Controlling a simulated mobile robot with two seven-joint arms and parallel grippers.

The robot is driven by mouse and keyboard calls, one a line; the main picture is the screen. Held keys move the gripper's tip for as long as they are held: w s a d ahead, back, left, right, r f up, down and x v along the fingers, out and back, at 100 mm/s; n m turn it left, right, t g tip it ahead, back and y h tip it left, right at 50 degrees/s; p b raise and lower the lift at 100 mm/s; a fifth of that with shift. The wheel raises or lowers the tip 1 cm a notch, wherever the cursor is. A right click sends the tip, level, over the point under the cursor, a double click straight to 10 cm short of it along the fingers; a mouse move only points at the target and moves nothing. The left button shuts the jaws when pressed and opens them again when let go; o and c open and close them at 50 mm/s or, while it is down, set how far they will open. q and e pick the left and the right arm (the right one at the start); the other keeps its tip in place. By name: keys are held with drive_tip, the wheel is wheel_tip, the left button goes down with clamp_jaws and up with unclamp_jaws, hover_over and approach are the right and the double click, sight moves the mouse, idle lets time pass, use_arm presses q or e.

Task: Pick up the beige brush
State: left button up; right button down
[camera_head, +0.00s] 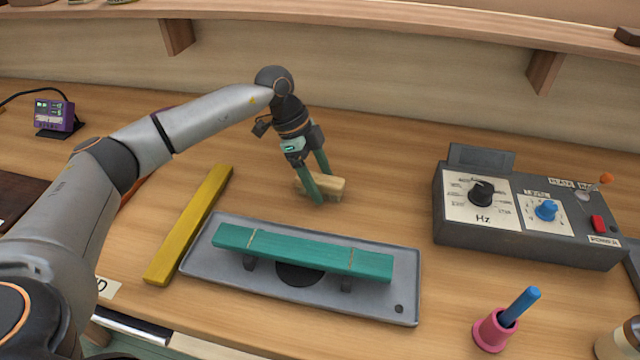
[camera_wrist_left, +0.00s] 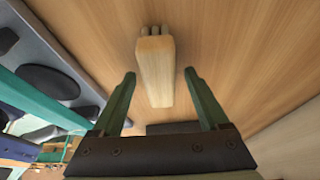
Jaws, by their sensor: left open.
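The beige brush (camera_head: 333,187) lies on the wooden table behind the grey tray. In the left wrist view the brush (camera_wrist_left: 155,70) lies lengthwise, its near end between my fingertips, with a gap on each side. My left gripper (camera_head: 321,188) points down at the brush with its green fingers apart, one in front of the brush and hiding part of it. In the left wrist view the left gripper (camera_wrist_left: 160,75) is open and holds nothing. My right gripper is not in view.
A grey tray (camera_head: 205,268) with a teal bar (camera_head: 300,252) stands in front of the brush. A yellow bar (camera_head: 190,225) lies left. A control box (camera_head: 530,250) stands right, with a pink holder (camera_head: 491,332) before it. The table between brush and box is clear.

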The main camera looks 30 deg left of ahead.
use_arm(q)
drive_tip(key=shift+f, duration=0.15)
drive_tip(key=shift+c, duration=0.4)
clamp_jaws()
idle(0.4)
